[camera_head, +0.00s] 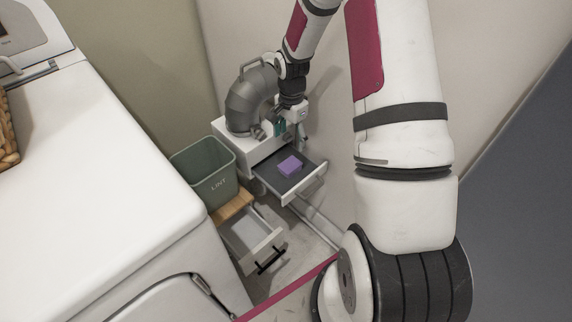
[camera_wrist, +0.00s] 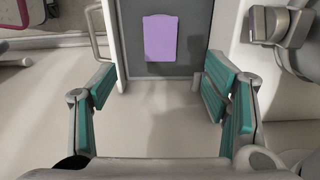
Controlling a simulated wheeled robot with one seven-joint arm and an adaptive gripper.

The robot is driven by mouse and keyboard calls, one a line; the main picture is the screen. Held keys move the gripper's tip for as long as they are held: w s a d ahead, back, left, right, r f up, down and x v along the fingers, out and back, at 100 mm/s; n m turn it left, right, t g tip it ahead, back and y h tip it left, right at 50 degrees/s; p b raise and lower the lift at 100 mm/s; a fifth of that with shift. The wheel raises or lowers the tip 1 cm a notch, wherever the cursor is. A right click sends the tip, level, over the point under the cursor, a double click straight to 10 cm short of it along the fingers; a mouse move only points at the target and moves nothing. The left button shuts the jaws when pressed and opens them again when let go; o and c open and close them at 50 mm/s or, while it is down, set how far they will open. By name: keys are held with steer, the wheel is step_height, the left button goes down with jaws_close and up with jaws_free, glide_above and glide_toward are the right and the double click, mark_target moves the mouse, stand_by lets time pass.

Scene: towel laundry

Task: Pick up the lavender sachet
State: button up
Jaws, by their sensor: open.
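The lavender sachet (camera_head: 289,165) is a small purple block lying in an open, dark-lined drawer (camera_head: 314,174) of a white cabinet. In the wrist view the sachet (camera_wrist: 160,38) lies flat near the top centre, on the dark drawer bottom (camera_wrist: 187,85). My gripper (camera_wrist: 158,97) is open and empty, with its teal-padded fingers spread left and right. The sachet appears beyond the fingertips, not between them. In the head view my gripper (camera_head: 284,128) is beside the cabinet top, close to the drawer, and partly hidden by my wrist.
A grey duct elbow (camera_head: 249,99) with a handle stands on the white cabinet. A green lint bin (camera_head: 205,172) stands to its left on a wooden board (camera_head: 233,206). A lower drawer (camera_head: 252,238) with a black handle is open. A large white appliance (camera_head: 95,170) fills the left.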

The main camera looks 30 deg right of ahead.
steer(key=b, duration=0.2)
glide_above(291, 164)
steer(key=f, duration=0.7)
steer(key=shift+a+f, duration=0.2)
steer(key=shift+f, duration=0.1)
steer(key=shift+d+f+b, duration=0.15)
steer(key=shift+f+b, duration=0.95)
steer(key=shift+f, duration=1.5)
steer(key=shift+c, duration=0.5)
steer(key=c, duration=1)
